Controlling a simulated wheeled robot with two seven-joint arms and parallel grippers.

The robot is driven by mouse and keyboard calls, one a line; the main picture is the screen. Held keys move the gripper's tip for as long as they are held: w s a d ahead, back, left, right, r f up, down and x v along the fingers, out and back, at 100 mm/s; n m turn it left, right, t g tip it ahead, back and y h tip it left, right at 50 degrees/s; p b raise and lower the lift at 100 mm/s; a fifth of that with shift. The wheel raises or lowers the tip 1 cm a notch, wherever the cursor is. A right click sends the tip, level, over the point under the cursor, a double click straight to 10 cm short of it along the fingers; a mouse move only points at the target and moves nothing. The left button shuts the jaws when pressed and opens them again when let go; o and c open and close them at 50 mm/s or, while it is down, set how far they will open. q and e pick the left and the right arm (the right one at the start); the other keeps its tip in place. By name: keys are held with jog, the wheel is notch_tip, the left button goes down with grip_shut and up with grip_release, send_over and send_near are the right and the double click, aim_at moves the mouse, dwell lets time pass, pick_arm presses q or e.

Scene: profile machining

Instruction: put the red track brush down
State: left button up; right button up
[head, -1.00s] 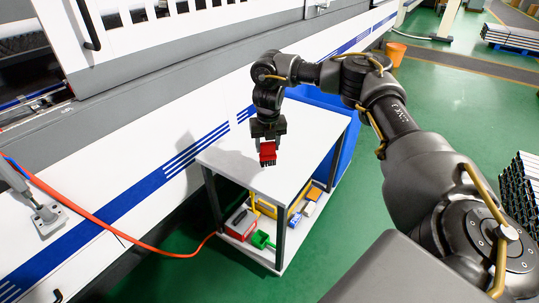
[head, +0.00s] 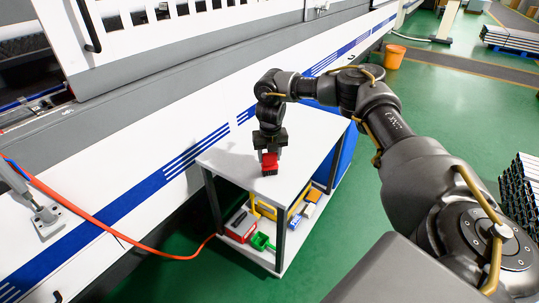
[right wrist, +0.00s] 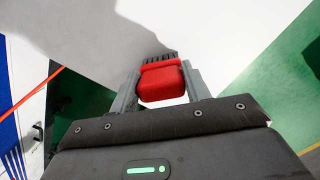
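The red track brush (head: 269,162) is at the white top of the small table (head: 228,164), near the middle of its front part. In the right wrist view the red brush (right wrist: 161,82) sits between the two fingers, its dark bristles pointing away toward the white top. My right gripper (head: 269,154) points down and is shut on the brush. It also shows in the right wrist view (right wrist: 162,88). Whether the bristles touch the top I cannot tell for sure; they look at or very near it. My left gripper is not in view.
The table's lower shelf holds a red toolbox (head: 241,226), a green item (head: 262,242) and yellow and blue items. An orange hose (head: 110,230) runs from the left to the shelf. The white machine (head: 110,165) stands behind. The tabletop around the brush is clear.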

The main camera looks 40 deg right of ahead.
jog(key=o, duration=0.5)
jog(key=shift+c, duration=0.2)
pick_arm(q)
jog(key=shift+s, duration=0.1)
pick_arm(e)
jog(key=r, duration=0.6)
jog(key=shift+s+a+r, duration=0.1)
jog(key=shift+s+a, duration=0.1)
jog(key=shift+s, duration=0.05)
jog(key=r, duration=0.1)
jog(key=r+p, duration=0.1)
jog(key=r, duration=0.2)
jog(key=shift+s+a+r, duration=0.15)
jog(key=shift+s+r, duration=0.1)
jog(key=shift+r, duration=0.1)
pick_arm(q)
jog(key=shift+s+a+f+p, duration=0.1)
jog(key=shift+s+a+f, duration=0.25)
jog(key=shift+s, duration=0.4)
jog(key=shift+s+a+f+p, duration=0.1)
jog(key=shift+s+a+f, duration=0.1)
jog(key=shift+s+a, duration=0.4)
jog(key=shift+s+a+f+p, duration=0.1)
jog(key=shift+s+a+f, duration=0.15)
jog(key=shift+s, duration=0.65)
pick_arm(e)
jog(key=shift+s+r, duration=0.15)
jog(key=shift+r, duration=0.5)
